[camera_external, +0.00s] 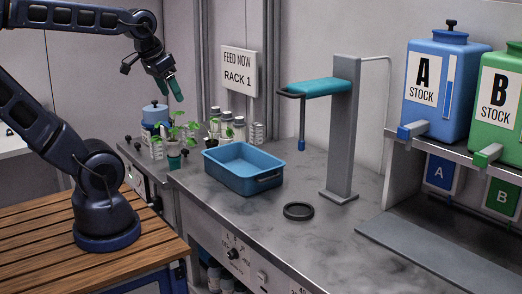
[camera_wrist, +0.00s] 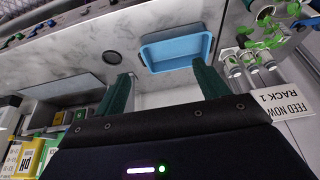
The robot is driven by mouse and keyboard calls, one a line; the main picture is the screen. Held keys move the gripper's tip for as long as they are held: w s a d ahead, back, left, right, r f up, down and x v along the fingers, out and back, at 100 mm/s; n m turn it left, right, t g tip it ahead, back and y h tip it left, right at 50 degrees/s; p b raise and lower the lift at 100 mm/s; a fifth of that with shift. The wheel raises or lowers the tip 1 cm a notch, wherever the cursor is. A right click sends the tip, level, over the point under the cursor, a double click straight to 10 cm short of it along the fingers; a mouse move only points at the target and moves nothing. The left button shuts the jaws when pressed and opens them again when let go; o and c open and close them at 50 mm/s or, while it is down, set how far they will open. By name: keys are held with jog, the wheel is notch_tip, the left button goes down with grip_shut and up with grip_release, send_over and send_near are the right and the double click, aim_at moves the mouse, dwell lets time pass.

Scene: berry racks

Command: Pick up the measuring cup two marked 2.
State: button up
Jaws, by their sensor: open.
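I cannot make out a measuring cup marked 2 in either view. My gripper (camera_external: 168,90) is raised above the left end of the counter, over the potted plants. Its two green fingers are apart with nothing between them. In the wrist view my gripper (camera_wrist: 163,77) also shows open and empty, its fingers framing the counter and the wall. Several small pale containers (camera_external: 226,121) stand near the wall behind the plants; no mark on them is readable.
A blue tray (camera_external: 208,165) sits on the counter (camera_external: 330,240), with a black ring (camera_external: 298,211) to its right. A grey stand (camera_external: 343,130) with a teal top rises behind. Leafy plants (camera_external: 175,135) crowd the left. Blue tank A (camera_external: 462,85) and green tank B (camera_external: 510,90) stand right.

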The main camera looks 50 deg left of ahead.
jog(key=shift+o, duration=0.4)
jog(key=m+g+y, duration=0.5)
jog(key=m+y, duration=0.7)
jog(key=m, duration=0.1)
send_over(188, 130)
jog(key=s+d, duration=0.3)
jog(key=d, duration=1)
notch_tip(188, 130, down, 19)
jog(key=w+a+f+m, duration=0.1)
jog(key=a+f+m, duration=0.1)
jog(key=f, duration=0.2)
jog(key=w+a+f+m+t+y, duration=0.1)
jog(key=a+f+m, duration=0.1)
jog(key=a+f, duration=0.1)
jog(key=w+a+f+m, duration=0.2)
jog(key=a+f, duration=0.1)
jog(key=f, duration=0.2)
jog(key=shift+w+f+t+y, duration=0.1)
jog(key=shift+f+t+y, duration=0.2)
jog(key=shift+t, duration=0.1)
jog(key=shift+x, duration=5.05)
jog(key=shift+w, duration=0.1)
jog(key=c, duration=1.1)
jog(key=shift+o, duration=0.2)
